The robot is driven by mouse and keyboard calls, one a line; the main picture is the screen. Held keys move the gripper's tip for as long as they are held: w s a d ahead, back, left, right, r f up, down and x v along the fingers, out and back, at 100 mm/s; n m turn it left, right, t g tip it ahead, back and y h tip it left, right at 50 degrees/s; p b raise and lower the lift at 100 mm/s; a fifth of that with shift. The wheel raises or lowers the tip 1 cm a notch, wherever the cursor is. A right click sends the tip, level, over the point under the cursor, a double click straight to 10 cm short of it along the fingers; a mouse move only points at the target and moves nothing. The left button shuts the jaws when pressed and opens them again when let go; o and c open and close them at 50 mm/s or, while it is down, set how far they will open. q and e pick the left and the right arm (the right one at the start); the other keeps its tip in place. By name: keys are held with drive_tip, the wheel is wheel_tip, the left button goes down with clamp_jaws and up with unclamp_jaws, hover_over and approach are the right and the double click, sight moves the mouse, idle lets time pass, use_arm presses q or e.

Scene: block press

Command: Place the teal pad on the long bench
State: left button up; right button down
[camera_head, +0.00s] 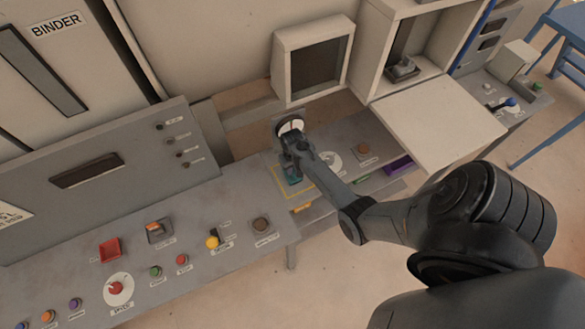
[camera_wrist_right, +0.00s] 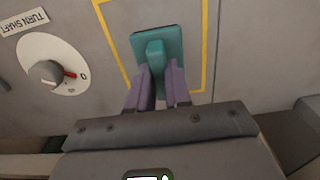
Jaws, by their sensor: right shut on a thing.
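The teal pad (camera_wrist_right: 172,42) is a flat rectangle with a raised grip in the right wrist view, and a small part shows in the head view (camera_head: 294,181). My right gripper (camera_wrist_right: 160,76) is shut on its raised grip. In the head view my right gripper (camera_head: 291,167) reaches down over the grey bench surface (camera_head: 262,193). The pad lies within a yellow outline (camera_wrist_right: 207,40) on that surface. I cannot tell whether the pad touches the surface or hovers just above it. My left gripper is not in view.
A white dial (camera_wrist_right: 52,75) with a red mark sits beside the outline. A panel with buttons (camera_head: 118,290) spreads to the left. An open cabinet flap (camera_head: 440,120) juts out on the right. A purple item (camera_head: 398,166) lies below it.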

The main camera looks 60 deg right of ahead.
drive_tip(key=c, duration=1.1)
unclamp_jaws()
drive_tip(key=shift+o, duration=0.2)
drive_tip(key=shift+r, duration=0.55)
wheel_tip(320, 180, up, 10)
drive_tip(key=f, duration=0.1)
drive_tip(key=s+a+r+n+t, duration=0.1)
drive_tip(key=s+a+r+n, duration=0.2)
drive_tip(key=a, duration=0.6)
drive_tip(key=s+a+r+n+t, duration=0.1)
drive_tip(key=s+a+r+n, duration=0.2)
drive_tip(key=a, duration=0.6)
drive_tip(key=s+a+r+n+t, duration=0.1)
drive_tip(key=s+a+r+n, duration=0.2)
drive_tip(key=s+a+r, duration=0.3)
drive_tip(key=s+a, duration=0.2)
drive_tip(key=a, duration=0.1)
drive_tip(key=shift+s+a+t, duration=0.2)
drive_tip(key=shift+s+t, duration=0.1)
